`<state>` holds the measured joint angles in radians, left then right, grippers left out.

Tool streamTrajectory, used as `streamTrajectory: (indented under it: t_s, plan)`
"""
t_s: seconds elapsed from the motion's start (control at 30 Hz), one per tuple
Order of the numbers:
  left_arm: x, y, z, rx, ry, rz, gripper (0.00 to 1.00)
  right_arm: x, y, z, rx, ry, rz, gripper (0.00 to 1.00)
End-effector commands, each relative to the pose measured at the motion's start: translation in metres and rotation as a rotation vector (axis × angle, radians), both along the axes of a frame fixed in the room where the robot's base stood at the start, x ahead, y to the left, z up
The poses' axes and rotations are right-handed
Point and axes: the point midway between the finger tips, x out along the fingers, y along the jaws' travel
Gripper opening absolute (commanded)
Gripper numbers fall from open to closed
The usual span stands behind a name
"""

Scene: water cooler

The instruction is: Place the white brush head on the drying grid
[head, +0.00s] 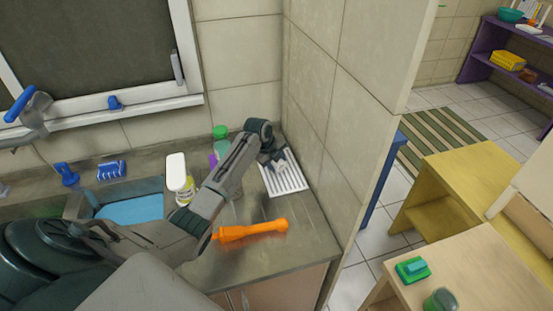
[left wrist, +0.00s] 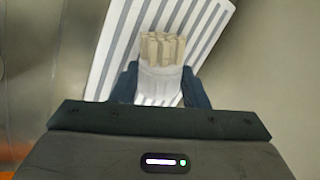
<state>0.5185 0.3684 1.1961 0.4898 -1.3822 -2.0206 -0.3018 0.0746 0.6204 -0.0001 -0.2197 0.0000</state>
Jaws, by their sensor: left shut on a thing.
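The drying grid (head: 290,181) is a white slatted rack lying on the counter by the tiled wall, at the end of the counter. My left gripper (head: 278,160) is over its far part and is shut on the white brush head. In the left wrist view the white brush head (left wrist: 160,84) sits between the fingers (left wrist: 160,88), with beige bristles pointing away from the gripper. The grid's slats (left wrist: 121,50) show behind and around it. I cannot tell whether the brush head touches the grid. My right gripper is not in view.
An orange handle-like object (head: 250,231) lies on the counter in front of the grid. A white-topped bottle (head: 178,176) and green-topped containers (head: 220,132) stand left of the grid. A sink (head: 130,210) is farther left. The tiled wall (head: 330,110) borders the grid on the right.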

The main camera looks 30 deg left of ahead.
Motion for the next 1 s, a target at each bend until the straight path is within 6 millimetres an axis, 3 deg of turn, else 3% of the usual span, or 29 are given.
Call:
streamTrajectory:
  t_s: [0.23, 0.27, 0.3, 0.67, 0.87, 1.0]
  plan:
    - [0.000, 0.000, -0.002, 0.001, -0.001, 0.000, 0.18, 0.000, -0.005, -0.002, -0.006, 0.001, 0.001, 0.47]
    - [0.000, 0.000, -0.002, 0.001, -0.001, 0.000, 0.42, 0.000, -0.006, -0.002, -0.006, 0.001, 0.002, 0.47]
    - [0.000, 0.000, -0.001, 0.001, -0.001, 0.000, 0.49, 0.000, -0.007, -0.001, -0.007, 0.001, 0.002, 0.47]
    - [-0.001, 0.001, 0.002, 0.001, -0.002, 0.001, 0.49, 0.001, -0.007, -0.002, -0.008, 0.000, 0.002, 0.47]
    - [-0.010, 0.004, 0.026, 0.004, -0.006, -0.001, 0.49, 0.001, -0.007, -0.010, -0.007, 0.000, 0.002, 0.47]
    - [-0.022, 0.008, 0.054, 0.004, -0.005, 0.000, 0.49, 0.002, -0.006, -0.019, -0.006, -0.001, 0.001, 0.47]
